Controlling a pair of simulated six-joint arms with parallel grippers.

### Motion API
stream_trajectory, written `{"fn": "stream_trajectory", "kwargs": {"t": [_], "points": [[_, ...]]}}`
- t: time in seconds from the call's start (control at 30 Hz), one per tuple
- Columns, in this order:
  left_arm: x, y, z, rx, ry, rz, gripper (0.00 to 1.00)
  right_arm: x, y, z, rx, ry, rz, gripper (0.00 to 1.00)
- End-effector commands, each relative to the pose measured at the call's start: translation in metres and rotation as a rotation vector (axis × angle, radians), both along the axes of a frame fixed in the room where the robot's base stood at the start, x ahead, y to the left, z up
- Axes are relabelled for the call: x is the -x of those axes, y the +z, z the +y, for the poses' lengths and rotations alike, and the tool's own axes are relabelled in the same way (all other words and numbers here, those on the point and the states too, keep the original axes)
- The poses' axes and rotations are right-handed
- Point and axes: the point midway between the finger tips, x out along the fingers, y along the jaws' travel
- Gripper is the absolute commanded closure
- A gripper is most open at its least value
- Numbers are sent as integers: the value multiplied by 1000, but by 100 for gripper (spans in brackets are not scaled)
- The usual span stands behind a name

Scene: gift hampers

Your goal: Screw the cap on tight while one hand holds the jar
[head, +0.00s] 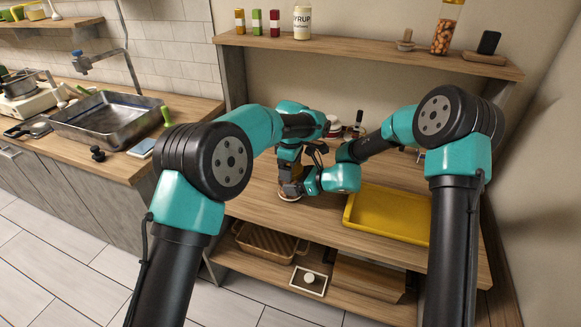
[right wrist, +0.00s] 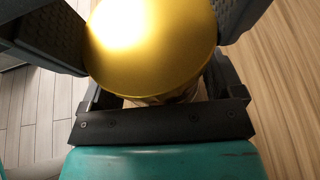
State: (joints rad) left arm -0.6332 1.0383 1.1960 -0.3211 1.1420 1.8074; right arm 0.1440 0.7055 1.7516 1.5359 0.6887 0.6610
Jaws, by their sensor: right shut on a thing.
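In the right wrist view a round gold cap (right wrist: 155,45) fills the middle, on top of the jar (right wrist: 165,98), whose side shows only as a thin strip below it. The cap looks level on the jar; whether it is tight cannot be seen. My right gripper (head: 293,187) comes in low from the side and is shut on the jar. In the head view the jar is mostly hidden by my grippers. My left gripper (head: 288,168) points down over the same spot; its fingertips are hidden, so its opening cannot be told.
A yellow tray (head: 349,207) lies on the worktop right of the grippers. Small jars (head: 333,127) stand behind my arms. A basket (head: 268,242) and a small framed item (head: 309,281) are on the lower shelf. A sink (head: 105,120) is at left. Bare worktop lies in front of the grippers.

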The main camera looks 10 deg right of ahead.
Motion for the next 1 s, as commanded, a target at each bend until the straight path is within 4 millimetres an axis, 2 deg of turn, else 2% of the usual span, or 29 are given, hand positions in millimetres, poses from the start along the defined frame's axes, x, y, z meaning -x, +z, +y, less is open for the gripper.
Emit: {"fn": "stream_trajectory", "kwargs": {"t": [0.13, 0.4, 0.7, 0.73, 0.9, 1.0], "points": [[-1, 0, 0, 1, -51, -2, 47, 1, 0, 1, -1, 3, 0, 80], [-1, 0, -1, -1, -267, 0, 47, 1, 0, 1, -1, 4, -1, 80], [-1, 1, -1, 0, -287, -1, 47, 1, 0, 1, -1, 4, -1, 80], [-1, 1, -1, 0, -286, -1, 16, 1, 0, 1, -1, 5, -1, 80], [-1, 0, -1, -1, -286, 0, 0, 1, 0, 1, -1, 3, 0, 80], [-1, 0, -1, -1, -286, 1, 0, 1, 0, 1, -1, 3, 0, 80]]}}
